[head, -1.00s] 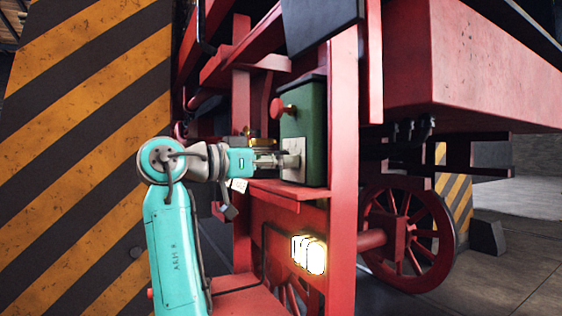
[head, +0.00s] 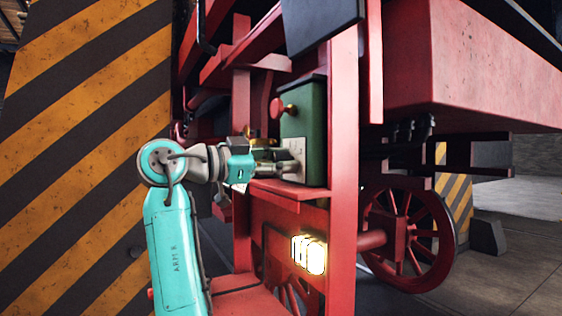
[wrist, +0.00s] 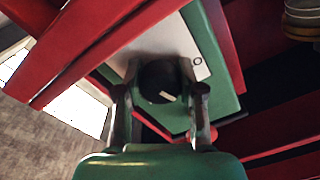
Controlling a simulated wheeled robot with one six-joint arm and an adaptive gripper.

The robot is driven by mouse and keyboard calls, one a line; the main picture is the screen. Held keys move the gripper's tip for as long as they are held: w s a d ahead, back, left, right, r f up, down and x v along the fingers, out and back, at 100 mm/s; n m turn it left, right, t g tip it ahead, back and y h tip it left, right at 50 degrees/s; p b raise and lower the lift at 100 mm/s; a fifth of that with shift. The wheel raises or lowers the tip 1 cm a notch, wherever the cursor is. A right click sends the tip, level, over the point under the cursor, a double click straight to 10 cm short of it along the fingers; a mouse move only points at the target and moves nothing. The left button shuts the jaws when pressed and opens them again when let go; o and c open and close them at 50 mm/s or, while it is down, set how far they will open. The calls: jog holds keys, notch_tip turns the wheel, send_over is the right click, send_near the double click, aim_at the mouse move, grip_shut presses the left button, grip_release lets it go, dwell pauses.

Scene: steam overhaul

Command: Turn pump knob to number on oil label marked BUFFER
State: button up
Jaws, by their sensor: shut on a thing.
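The pump is a green box (head: 313,117) on the red frame, with a pale plate (head: 298,148) on its face and a red knob on a brass stem (head: 280,108) higher up. In the wrist view a dark round knob (wrist: 159,80) with a pale mark stands on the white dial plate (wrist: 188,42). A character like "0" shows near the plate's edge. My gripper (wrist: 160,98) is shut on the dark knob, one finger on each side. My gripper (head: 284,165) also reaches the pale plate in the head view. The oil label marked BUFFER cannot be made out.
Red beams and a red ledge (head: 288,188) frame the pump closely. A lit lamp (head: 309,254) sits below. A red wheel (head: 408,234) stands at right, and a striped pillar (head: 85,150) at left. Brass fittings lie close behind my wrist.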

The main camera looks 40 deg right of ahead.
jog(key=o, duration=1.2)
jog(key=shift+c, duration=0.2)
jog(key=shift+a, duration=0.1)
jog(key=v, duration=1.1)
jog(key=shift+a, duration=0.4)
jog(key=shift+w, duration=0.1)
